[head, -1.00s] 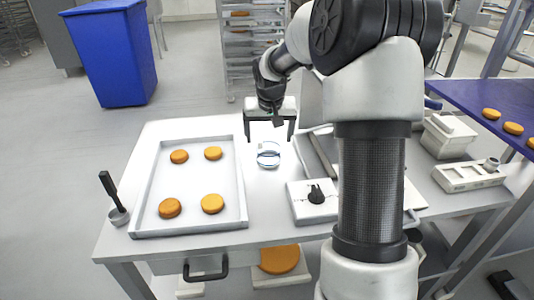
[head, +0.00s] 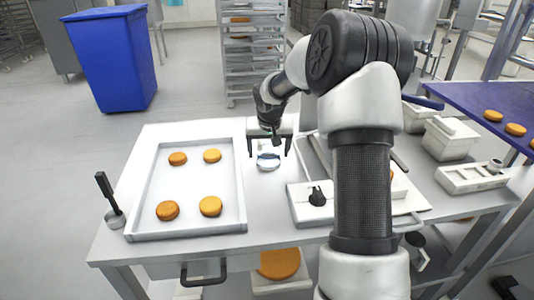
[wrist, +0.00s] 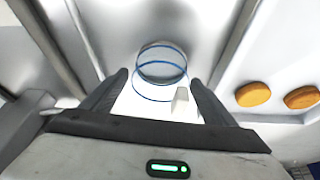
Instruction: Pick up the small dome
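The small dome (head: 268,161) is clear with a blue rim band and stands on the white table between the tray and the white box with a black knob. It also shows in the wrist view (wrist: 161,66), just beyond the fingertips. My gripper (head: 270,152) is above the dome, pointing down. In the wrist view my gripper (wrist: 160,84) has its two dark fingers spread wide, with nothing held between them. The fingers are on either side of the dome's near part in the picture; I cannot tell the remaining height.
A white tray (head: 137,216) with several orange rounds lies left of the dome. A black-handled tool (head: 109,195) stands left of it. The white box with a black knob (head: 300,205) is to the right. A blue bin (head: 112,60) stands behind on the floor.

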